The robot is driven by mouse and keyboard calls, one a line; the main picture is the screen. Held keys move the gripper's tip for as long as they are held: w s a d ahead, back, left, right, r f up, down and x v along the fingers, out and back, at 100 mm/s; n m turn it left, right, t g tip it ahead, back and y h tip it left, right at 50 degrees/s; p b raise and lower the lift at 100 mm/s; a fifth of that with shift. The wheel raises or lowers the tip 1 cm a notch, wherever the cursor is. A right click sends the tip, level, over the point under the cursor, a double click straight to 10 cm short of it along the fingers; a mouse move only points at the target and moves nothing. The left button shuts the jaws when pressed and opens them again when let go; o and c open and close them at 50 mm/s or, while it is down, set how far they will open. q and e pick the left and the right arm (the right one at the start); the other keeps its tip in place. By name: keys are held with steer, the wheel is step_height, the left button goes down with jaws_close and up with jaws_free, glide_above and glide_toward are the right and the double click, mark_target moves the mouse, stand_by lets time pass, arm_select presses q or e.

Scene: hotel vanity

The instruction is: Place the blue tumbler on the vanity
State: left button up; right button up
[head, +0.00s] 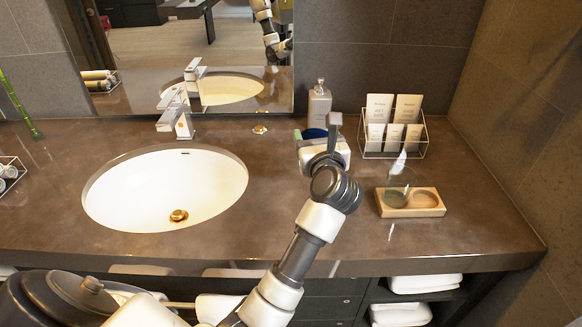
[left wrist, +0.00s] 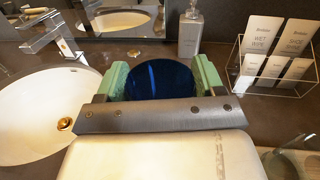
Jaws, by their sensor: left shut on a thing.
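The blue tumbler (left wrist: 160,80) sits between the two green finger pads of my left gripper (left wrist: 163,78) in the left wrist view, dark blue and round. My left gripper is shut on it. In the head view my left gripper (head: 318,140) is over the back of the vanity counter (head: 270,185), right of the sink. Only a small blue part of the tumbler (head: 314,133) shows there; the gripper hides the rest. I cannot tell whether its base touches the counter. My right gripper is not in view.
A soap bottle (head: 320,104) stands just behind the gripper. A wire rack (head: 415,150) of packets is to its right. The white sink (head: 140,195) lies left. Counter between sink and tray is mostly clear.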

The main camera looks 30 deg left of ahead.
arm_select(q)
steer(key=s+a+f, duration=0.1)
steer(key=a+f, duration=0.1)
steer(key=f, duration=0.1)
steer(key=s+a+f, duration=0.4)
steer(key=f, duration=0.1)
steer(key=shift+a+f+p, duration=0.15)
steer(key=shift+f+p, duration=0.15)
steer(key=shift+p, duration=0.05)
steer(key=shift+f, duration=0.15)
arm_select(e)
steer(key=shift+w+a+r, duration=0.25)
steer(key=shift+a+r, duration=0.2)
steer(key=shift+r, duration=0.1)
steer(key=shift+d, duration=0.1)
arm_select(q)
steer(key=shift+f, duration=0.15)
steer(key=o, duration=1.3)
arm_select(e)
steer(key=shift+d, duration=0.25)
